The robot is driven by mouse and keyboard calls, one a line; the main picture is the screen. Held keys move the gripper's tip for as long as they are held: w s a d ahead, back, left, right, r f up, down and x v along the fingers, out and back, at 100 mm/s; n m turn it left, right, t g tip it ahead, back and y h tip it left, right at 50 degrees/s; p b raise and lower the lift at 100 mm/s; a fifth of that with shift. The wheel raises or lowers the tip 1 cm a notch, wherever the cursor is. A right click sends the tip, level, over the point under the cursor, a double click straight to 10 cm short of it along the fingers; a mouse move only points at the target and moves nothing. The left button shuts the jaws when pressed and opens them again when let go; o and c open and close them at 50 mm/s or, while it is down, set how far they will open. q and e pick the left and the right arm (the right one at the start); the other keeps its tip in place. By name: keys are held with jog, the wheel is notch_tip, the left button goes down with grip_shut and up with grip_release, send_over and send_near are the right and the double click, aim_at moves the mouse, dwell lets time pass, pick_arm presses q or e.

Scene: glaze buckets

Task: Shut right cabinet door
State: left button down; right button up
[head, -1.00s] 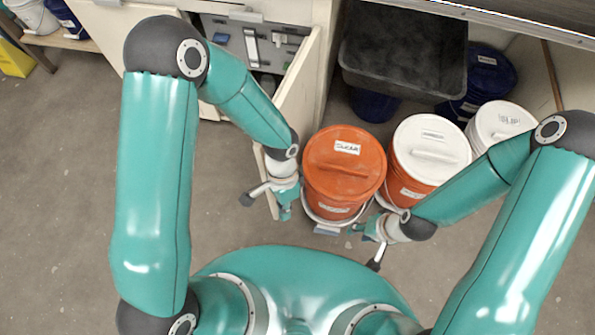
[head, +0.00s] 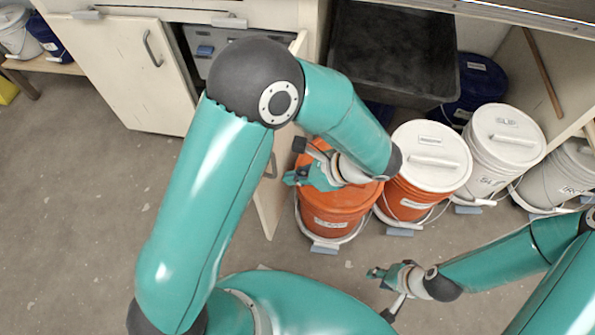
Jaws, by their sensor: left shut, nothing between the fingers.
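The right cabinet door (head: 268,205) stands open, swung out toward me, with its free lower corner over the floor. Its handle (head: 271,163) shows on the face toward the buckets. My left forearm hides much of its upper part. My left gripper (head: 292,178) is shut and empty, just right of the door, on its handle side, over the orange lid of the orange bucket (head: 330,228). Whether it touches the door or lid I cannot tell.
The left cabinet door (head: 120,75) looks closed; the open half shows grey contents (head: 205,40). A white-lidded orange bucket (head: 405,203) and white buckets (head: 497,155) line up to the right. A black tub (head: 390,55) stands behind. Floor left of the door is clear.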

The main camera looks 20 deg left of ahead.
aim_at(267, 176)
pick_arm(q)
jog(key=shift+s+a+f, duration=0.15)
jog(key=shift+a+f, duration=0.35)
jog(key=shift+a, duration=0.65)
jog(key=shift+s+a+f, duration=0.1)
jog(key=shift+a+f, duration=0.35)
jog(key=shift+a, duration=0.65)
jog(key=shift+s+a+f, duration=0.15)
jog(key=shift+a+f, duration=0.35)
jog(key=shift+a, duration=0.65)
